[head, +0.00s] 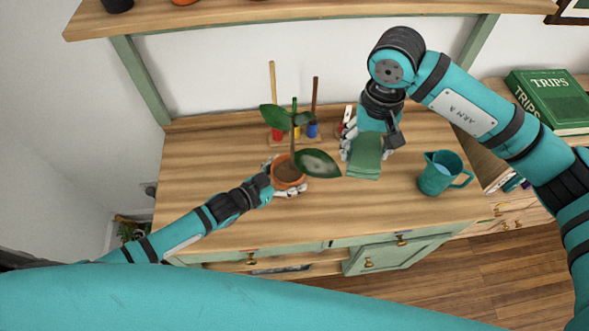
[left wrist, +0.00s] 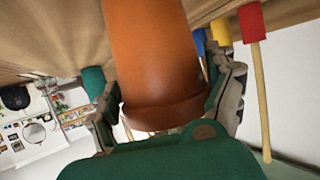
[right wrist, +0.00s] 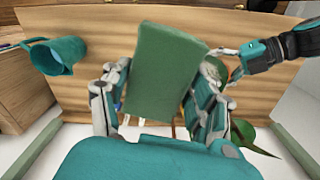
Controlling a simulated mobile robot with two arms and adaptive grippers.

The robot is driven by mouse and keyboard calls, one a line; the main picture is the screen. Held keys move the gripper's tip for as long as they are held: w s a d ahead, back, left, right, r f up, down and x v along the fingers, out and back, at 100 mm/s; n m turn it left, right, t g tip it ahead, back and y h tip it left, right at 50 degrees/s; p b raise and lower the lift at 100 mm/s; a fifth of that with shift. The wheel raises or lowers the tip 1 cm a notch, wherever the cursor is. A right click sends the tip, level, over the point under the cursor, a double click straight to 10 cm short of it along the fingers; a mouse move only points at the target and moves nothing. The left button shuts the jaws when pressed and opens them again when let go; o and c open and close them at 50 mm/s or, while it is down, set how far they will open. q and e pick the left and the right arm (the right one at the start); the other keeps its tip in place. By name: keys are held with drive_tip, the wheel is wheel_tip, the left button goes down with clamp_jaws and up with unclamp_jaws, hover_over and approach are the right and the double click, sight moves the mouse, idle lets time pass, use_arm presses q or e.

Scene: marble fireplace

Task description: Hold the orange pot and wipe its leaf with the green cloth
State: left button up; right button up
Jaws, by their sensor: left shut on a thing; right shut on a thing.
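The orange pot (head: 287,172) stands upright on the wooden top with a plant in it. My left gripper (head: 282,178) is shut around the pot, which fills the left wrist view (left wrist: 155,60). A large leaf (head: 318,163) with a pale grey patch hangs over the pot's right side. The cloth also shows between the fingers in the right wrist view (right wrist: 165,70). Whether the cloth touches the top is unclear.
A teal jug (head: 436,176) stands near the right edge. A shelf (head: 300,12) runs above. The wooden top is clear at the left and front.

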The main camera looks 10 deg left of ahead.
sight(314, 162)
drive_tip(key=a+m, duration=0.2)
drive_tip(key=a+f+m, duration=0.1)
drive_tip(key=a+m, duration=0.1)
drive_tip(key=m, duration=0.1)
drive_tip(key=a+m, duration=0.2)
drive_tip(key=shift+w+a+f, duration=0.1)
drive_tip(key=shift+a+f, duration=0.1)
drive_tip(key=shift+f, duration=0.15)
drive_tip(key=shift+w+a+f, duration=0.3)
drive_tip(key=shift+a+f, duration=0.55)
drive_tip(key=shift+a, duration=0.05)
drive_tip(key=shift+w+a+f, duration=0.3)
drive_tip(key=shift+a+f, duration=0.55)
drive_tip(key=shift+a, duration=0.05)
drive_tip(key=shift+f, duration=0.75)
drive_tip(key=shift+w, duration=0.15)
